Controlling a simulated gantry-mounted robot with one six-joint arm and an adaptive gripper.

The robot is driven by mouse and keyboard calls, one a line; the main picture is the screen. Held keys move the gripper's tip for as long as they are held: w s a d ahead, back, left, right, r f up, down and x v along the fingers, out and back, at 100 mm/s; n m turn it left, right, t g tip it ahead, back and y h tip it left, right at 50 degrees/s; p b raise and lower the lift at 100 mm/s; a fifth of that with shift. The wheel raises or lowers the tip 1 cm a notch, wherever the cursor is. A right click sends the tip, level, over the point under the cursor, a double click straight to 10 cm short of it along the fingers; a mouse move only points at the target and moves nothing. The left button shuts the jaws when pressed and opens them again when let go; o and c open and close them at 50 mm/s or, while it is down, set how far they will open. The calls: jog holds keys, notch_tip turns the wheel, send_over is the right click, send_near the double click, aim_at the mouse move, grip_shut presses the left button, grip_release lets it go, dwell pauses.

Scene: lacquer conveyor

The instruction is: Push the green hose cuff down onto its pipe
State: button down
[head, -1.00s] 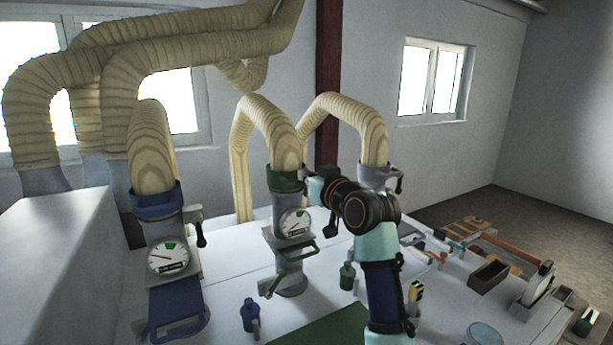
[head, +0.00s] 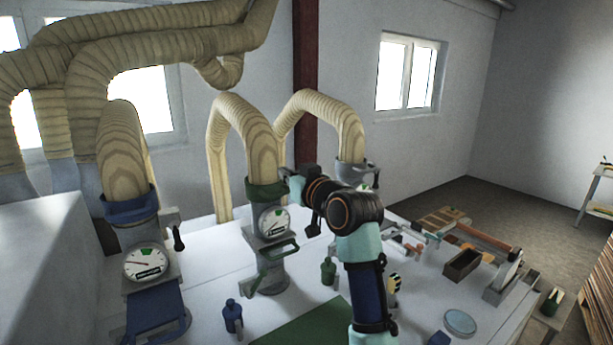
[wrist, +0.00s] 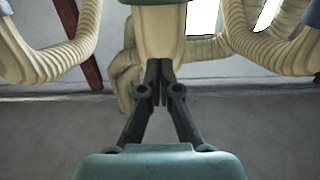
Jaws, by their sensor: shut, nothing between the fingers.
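The green hose cuff (head: 266,190) sits around the lower end of a ribbed beige hose (head: 245,120), at the top of the middle grey pipe (head: 270,265) with a dial gauge. Whether it is fully seated I cannot tell. A green edge of the cuff (wrist: 150,4) shows at the top of that view.
A blue-cuffed pipe (head: 133,208) stands left, and a grey-cuffed pipe (head: 352,172) stands behind my arm. A dark lever (head: 313,228) hangs close below my wrist. A blue bottle (head: 232,316), green bottle (head: 328,271) and wooden box (head: 462,264) stand on the white table.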

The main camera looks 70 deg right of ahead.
jog(key=b+v, duration=0.2)
jog(key=v, duration=0.7)
jog(key=shift+f, duration=0.35)
jog(key=w+a+f+n+y+p, duration=0.15)
jog(key=w+a+f, duration=0.3)
jog(key=a, duration=0.45)
jog(key=w+a+f+n+y+b, duration=0.1)
jog(key=w+a+f+y, duration=0.15)
jog(key=a+f, duration=0.45)
jog(key=w+a+f+n+y+p, duration=0.1)
jog(key=w+a+f, duration=0.35)
jog(key=a, duration=0.55)
jog(key=s+a+f+n+y, duration=0.1)
jog(key=s+a+f, duration=0.2)
jog(key=a, duration=0.5)
jog(key=s+a+f+n+g+y+p, duration=0.1)
jog(key=s+a+f+y, duration=0.1)
jog(key=a, duration=0.6)
jog(key=s+a+f+n+y, duration=0.1)
jog(key=s+a+f, duration=0.3)
jog(key=a+f, duration=0.2)
jog(key=a, duration=0.2)
jog(key=shift+a+f+g+y, duration=0.25)
jog(key=shift+a+g+y, duration=0.15)
jog(key=c, duration=1.9)
grip_release()
